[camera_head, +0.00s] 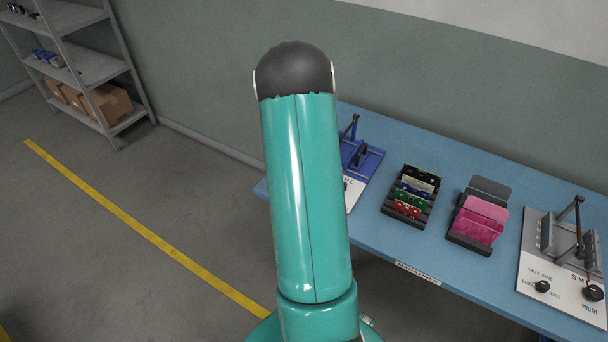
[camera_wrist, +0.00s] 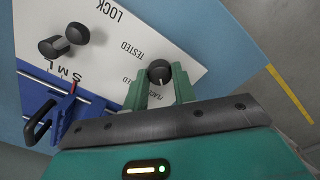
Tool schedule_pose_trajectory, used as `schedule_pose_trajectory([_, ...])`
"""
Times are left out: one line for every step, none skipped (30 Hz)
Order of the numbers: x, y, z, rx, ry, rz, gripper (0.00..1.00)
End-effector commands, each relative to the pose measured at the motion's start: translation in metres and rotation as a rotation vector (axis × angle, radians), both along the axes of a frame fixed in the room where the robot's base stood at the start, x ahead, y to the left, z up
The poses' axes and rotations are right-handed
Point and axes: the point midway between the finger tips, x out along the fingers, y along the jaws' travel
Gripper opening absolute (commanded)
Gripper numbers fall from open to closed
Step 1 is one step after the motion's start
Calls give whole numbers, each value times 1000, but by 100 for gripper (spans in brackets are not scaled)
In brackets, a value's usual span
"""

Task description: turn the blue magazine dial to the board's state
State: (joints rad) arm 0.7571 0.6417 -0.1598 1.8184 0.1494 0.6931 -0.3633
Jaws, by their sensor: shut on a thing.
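The blue magazine (camera_head: 372,160) stands at the table's left end in the head view, partly hidden by my arm. In the wrist view its blue body (camera_wrist: 38,98) is at left, beside a white panel (camera_wrist: 110,55). The panel bears a round black dial knob (camera_wrist: 160,72) with a pale pointer mark. The words LOCK and TESTED are readable near it; other labels are partly covered. My gripper (camera_wrist: 160,82) has its two green fingers on either side of this knob, shut on it. In the head view my gripper is hidden behind my arm.
A black rack (camera_head: 386,208) of coloured boards stands mid-table, next to a rack of pink pieces (camera_head: 484,222). A white-panelled fixture (camera_head: 533,262) is at right.

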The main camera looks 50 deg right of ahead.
Motion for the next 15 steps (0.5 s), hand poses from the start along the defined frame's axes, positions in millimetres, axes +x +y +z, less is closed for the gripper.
schedule_pose_trajectory([0,-1,0,-1,-1,42,4])
schedule_pose_trajectory([0,-1,0,-1,-1,71,4])
schedule_pose_trajectory([0,-1,0,-1,-1,110,4])
schedule_pose_trajectory([0,-1,0,-1,-1,138,4])
schedule_pose_trajectory([0,-1,0,-1,-1,166,4])
schedule_pose_trajectory([-1,-1,0,-1,-1,203,4])
schedule_pose_trajectory([0,-1,0,-1,-1,233,4])
schedule_pose_trajectory([0,-1,0,-1,-1,262,4])
schedule_pose_trajectory([0,-1,0,-1,-1,299,4])
schedule_pose_trajectory([0,-1,0,-1,-1,326,4])
schedule_pose_trajectory([-1,-1,0,-1,-1,353,4])
schedule_pose_trajectory([0,-1,0,-1,-1,390,4])
schedule_pose_trajectory([0,-1,0,-1,-1,418,4])
schedule_pose_trajectory([0,-1,0,-1,-1,443,4])
schedule_pose_trajectory([0,-1,0,-1,-1,474,4])
